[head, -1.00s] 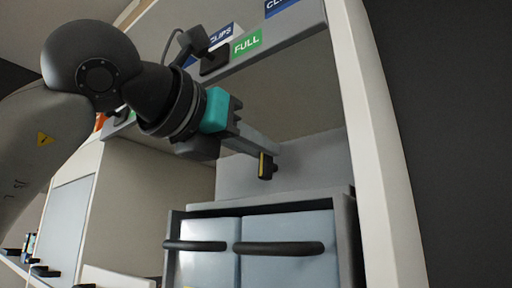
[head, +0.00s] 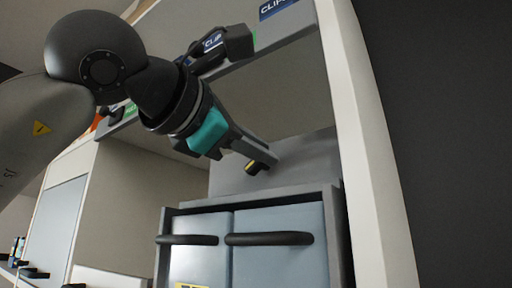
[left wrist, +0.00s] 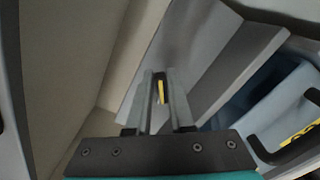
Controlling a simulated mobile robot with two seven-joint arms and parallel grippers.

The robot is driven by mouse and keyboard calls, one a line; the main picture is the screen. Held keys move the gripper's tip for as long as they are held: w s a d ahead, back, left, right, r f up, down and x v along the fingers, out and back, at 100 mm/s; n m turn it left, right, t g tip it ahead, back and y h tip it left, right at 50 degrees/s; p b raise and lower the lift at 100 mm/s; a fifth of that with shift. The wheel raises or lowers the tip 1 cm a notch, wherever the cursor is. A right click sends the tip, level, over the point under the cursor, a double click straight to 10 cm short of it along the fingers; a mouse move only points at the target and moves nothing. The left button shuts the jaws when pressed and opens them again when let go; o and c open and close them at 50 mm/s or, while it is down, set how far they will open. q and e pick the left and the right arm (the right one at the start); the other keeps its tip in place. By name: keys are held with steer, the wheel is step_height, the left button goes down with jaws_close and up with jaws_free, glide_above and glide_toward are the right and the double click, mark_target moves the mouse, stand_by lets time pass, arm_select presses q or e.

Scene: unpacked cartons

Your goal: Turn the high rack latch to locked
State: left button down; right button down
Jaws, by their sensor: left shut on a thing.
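The rack latch (head: 256,168) is a small black handle with a yellow mark. It sits on the grey panel (head: 300,158) just above the box of drawers, and in the head view it lies tilted. My left gripper (head: 264,158) reaches down to it from the upper left and is shut on it. In the left wrist view the latch's yellow stripe (left wrist: 161,92) shows between the two finger ends (left wrist: 160,78). The fingers hide part of the latch. My right gripper is not in view.
Below the latch stands a grey rack (head: 335,225) with two pale blue bins with black bar handles (head: 268,239). A shelf edge with labels (head: 278,42) runs above my gripper. A pale upright post (head: 368,150) bounds the right side.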

arm_select(q)
steer(key=m, duration=0.3)
steer(key=f+m, duration=0.1)
steer(key=m, duration=0.2)
steer(key=shift+s+d+m, duration=0.1)
steer(key=shift+d+m, duration=0.05)
steer(key=shift+m, duration=0.15)
steer(key=shift+f, duration=0.1)
stand_by(0.3)
steer(key=c, duration=0.8)
jaws_free()
steer(key=shift+s+a+b, duration=0.35)
steer(key=shift+s+a, duration=0.05)
steer(key=shift+s, duration=0.05)
steer(key=b+v, duration=0.3)
steer(key=v, duration=1.1)
